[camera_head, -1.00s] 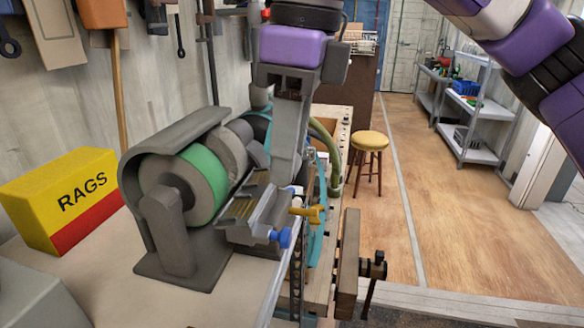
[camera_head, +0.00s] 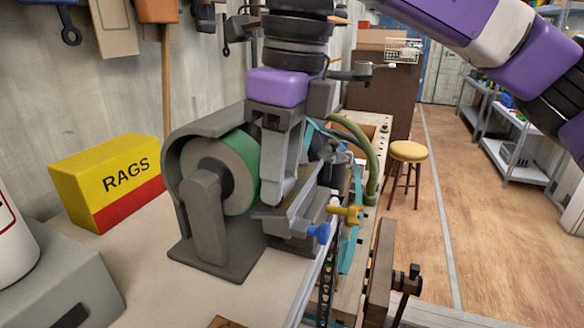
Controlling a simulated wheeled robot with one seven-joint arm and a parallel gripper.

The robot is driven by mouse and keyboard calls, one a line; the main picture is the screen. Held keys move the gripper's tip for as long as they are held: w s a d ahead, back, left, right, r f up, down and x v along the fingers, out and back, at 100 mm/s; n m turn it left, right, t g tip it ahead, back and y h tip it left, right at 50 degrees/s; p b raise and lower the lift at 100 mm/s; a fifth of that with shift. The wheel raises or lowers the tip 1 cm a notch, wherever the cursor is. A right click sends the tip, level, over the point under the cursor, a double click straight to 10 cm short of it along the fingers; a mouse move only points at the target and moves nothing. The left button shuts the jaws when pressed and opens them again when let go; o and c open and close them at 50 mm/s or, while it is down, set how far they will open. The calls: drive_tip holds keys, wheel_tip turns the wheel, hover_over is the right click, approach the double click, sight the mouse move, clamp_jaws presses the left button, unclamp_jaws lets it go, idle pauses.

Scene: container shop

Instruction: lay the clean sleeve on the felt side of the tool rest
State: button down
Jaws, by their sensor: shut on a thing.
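The grinder (camera_head: 206,225) stands on the bench, with a grey and green wheel (camera_head: 240,165) under a dark hood. The grey tool rest (camera_head: 266,211) is on the wheel's right, with a blue knob (camera_head: 320,232) and a yellow knob (camera_head: 350,214) beside it. My gripper (camera_head: 277,200) points down over the tool rest, close to the wheel's right side. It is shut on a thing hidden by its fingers. I cannot make out the clean sleeve, and the felt side of the rest is covered from view.
A yellow and red RAGS box (camera_head: 108,182) stands left of the grinder. A grey box (camera_head: 62,285) is at the front left. A green hose (camera_head: 362,150) and a wooden vise (camera_head: 378,270) lie to the right. A stool (camera_head: 408,155) stands on the open floor.

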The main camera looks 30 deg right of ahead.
drive_tip(key=shift+w+a+f, duration=0.1)
drive_tip(key=shift+f, duration=0.05)
drive_tip(key=c, duration=0.9)
unclamp_jaws()
drive_tip(key=shift+o, duration=0.2)
drive_tip(key=shift+s+d+r+b, duration=0.1)
drive_tip(key=shift+s+r+b, duration=0.05)
drive_tip(key=shift+r, duration=1.15)
drive_tip(key=shift+s+d+r+b, duration=0.1)
drive_tip(key=shift+r, duration=1.2)
drive_tip(key=shift+s+d+r+b, duration=0.1)
drive_tip(key=shift+s+r+b, duration=0.05)
drive_tip(key=shift+r, duration=1.15)
